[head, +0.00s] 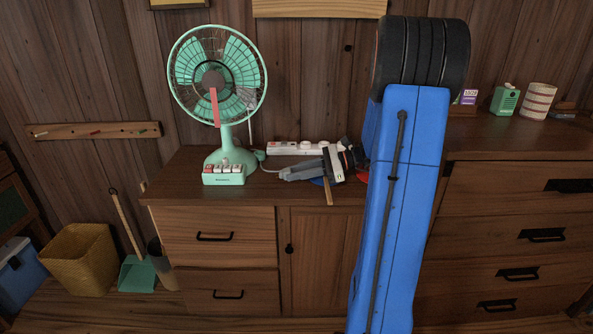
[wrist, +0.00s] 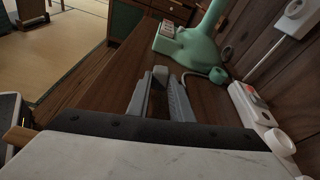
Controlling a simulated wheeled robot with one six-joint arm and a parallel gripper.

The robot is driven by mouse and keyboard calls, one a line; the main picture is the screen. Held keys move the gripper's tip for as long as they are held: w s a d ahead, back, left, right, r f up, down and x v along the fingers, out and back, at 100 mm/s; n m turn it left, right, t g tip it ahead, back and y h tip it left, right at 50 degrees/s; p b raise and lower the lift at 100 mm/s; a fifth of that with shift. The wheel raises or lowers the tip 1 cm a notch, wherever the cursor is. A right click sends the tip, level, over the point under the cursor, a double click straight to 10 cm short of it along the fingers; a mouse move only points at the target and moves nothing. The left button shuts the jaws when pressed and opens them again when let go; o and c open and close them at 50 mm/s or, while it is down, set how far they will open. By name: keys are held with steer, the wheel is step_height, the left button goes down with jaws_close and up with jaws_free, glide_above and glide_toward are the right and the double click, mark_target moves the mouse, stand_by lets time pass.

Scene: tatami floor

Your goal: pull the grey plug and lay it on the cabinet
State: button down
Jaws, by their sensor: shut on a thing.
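My gripper (head: 285,174) reaches left over the top of the low wooden cabinet (head: 180,185), in front of the white power strip (head: 297,148). In the wrist view the fingers (wrist: 161,88) are closed on a small light-grey piece, which appears to be the grey plug (wrist: 160,74). It is above the cabinet top, clear of the strip; whether it touches the wood I cannot tell. The power strip (wrist: 262,112) lies along the wall at the right of the wrist view. My arm hides part of the strip's right end in the head view.
A green fan (head: 222,165) stands on the cabinet left of my gripper. A wooden stick (head: 328,192) lies near the front edge. Bare wood shows between fan and gripper.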

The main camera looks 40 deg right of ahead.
steer(key=c, duration=1.5)
jaws_free()
steer(key=shift+v, duration=3.8)
